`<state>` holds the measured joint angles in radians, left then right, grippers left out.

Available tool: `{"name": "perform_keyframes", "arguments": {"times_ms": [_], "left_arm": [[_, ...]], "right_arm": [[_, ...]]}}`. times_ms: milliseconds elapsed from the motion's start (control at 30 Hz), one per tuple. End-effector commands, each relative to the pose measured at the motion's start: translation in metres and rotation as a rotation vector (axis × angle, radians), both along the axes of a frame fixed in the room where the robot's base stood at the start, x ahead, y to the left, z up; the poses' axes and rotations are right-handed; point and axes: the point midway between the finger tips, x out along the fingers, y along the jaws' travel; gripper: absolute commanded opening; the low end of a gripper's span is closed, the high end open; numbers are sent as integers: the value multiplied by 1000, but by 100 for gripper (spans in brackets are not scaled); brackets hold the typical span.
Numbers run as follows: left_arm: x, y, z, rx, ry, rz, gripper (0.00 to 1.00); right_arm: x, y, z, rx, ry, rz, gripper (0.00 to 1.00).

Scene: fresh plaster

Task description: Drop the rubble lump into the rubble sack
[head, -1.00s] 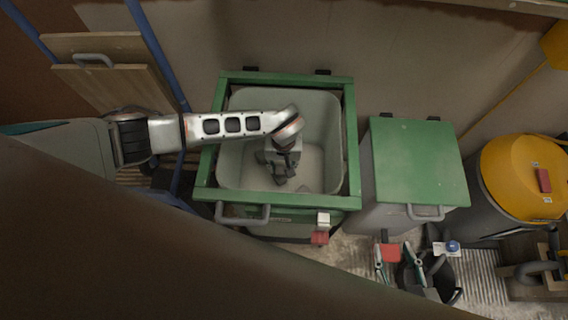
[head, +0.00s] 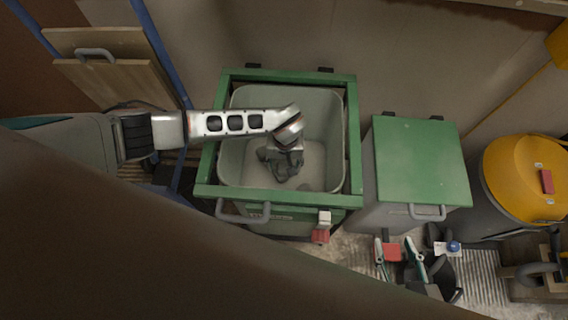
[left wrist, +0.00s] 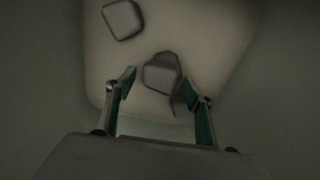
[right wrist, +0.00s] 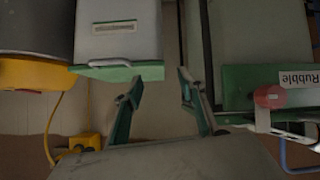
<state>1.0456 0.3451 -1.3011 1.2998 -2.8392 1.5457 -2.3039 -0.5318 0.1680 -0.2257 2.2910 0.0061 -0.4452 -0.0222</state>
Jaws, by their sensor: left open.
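The rubble sack (head: 232,166) is a pale liner in a green frame, open at the top. A frame label in the right wrist view reads "Rubble" (right wrist: 297,78). My left gripper (head: 281,172) is over the sack's opening, pointing down, with its fingers spread and empty. In the left wrist view a grey rubble lump (left wrist: 160,76) shows beyond and between the fingertips (left wrist: 158,88), apart from them, with a darker angular shape around it. I cannot tell whether it touches the sack floor. My right gripper (head: 397,255) is open and empty in front of the bins.
Another grey block (left wrist: 122,19) lies on the sack floor. A bin with a closed green lid (head: 417,160) stands right of the sack, then a yellow-topped drum (head: 520,175). Wooden boards (head: 115,85) and blue poles stand at the left. The wall is behind.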

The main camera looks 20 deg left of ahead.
Motion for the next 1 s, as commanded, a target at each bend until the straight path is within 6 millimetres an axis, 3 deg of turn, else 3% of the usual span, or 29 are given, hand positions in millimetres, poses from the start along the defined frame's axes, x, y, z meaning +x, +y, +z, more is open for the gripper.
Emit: {"name": "perform_keyframes", "arguments": {"times_ms": [167,300,600,800,1000], "left_arm": [[2,0,16,-1,-7,0,53],[7,0,47,0,-16,-2,53],[5,-2,106,0,-13,-2,53],[3,-2,125,0,-5,0,53],[1,-2,128,0,0,0,53]], "right_arm": [[2,-1,8,-3,-11,0,40],[4,-4,16,-13,-19,-2,40],[-2,-11,10,-29,-2,-12,40],[-8,-15,3,-35,16,-20,40],[-9,-17,1,-37,21,-24,40]]}}
